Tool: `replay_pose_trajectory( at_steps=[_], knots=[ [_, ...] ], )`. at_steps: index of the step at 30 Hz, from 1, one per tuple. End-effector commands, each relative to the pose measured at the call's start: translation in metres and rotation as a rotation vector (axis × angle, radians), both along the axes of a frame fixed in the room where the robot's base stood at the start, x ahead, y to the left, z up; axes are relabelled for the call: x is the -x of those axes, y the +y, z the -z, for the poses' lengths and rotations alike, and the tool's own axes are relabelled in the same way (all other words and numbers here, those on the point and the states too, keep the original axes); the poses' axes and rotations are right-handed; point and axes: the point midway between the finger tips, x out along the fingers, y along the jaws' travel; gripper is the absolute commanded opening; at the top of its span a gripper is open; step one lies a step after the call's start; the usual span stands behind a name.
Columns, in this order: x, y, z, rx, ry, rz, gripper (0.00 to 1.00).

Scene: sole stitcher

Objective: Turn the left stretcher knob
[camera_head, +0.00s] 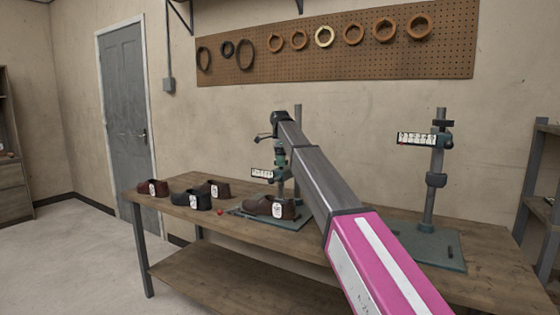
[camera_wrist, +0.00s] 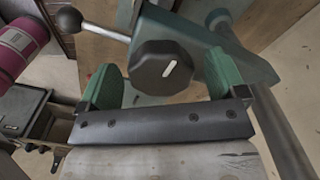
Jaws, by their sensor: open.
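The left stretcher's dark, lobed knob (camera_wrist: 160,68) is in the middle of the wrist view. A short white mark on its face slants up to the right. My gripper (camera_wrist: 163,80) is open, with one green finger on each side of the knob and a gap showing on both sides. The knob is between the fingers but not gripped. In the head view the left stretcher's post (camera_head: 298,150) stands on the bench behind my arm. The arm reaches to this stretcher; I cannot make out its knob or my fingertips clearly there.
A lever with a dark ball (camera_wrist: 68,19) sticks out left of the knob, close to a finger. A second stretcher (camera_head: 437,175) stands on the right.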

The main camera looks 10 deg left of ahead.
Motion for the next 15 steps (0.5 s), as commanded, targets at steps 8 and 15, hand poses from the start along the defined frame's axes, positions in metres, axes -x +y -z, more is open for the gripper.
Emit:
replay_pose_trajectory(
  at_steps=[8, 15],
  knots=[
    [-0.0001, 0.0, -0.0004, 0.0, 0.0, 0.0, 0.48],
    [0.0, 0.0, -0.0005, 0.0, 0.0, -0.005, 0.41]
  ],
)
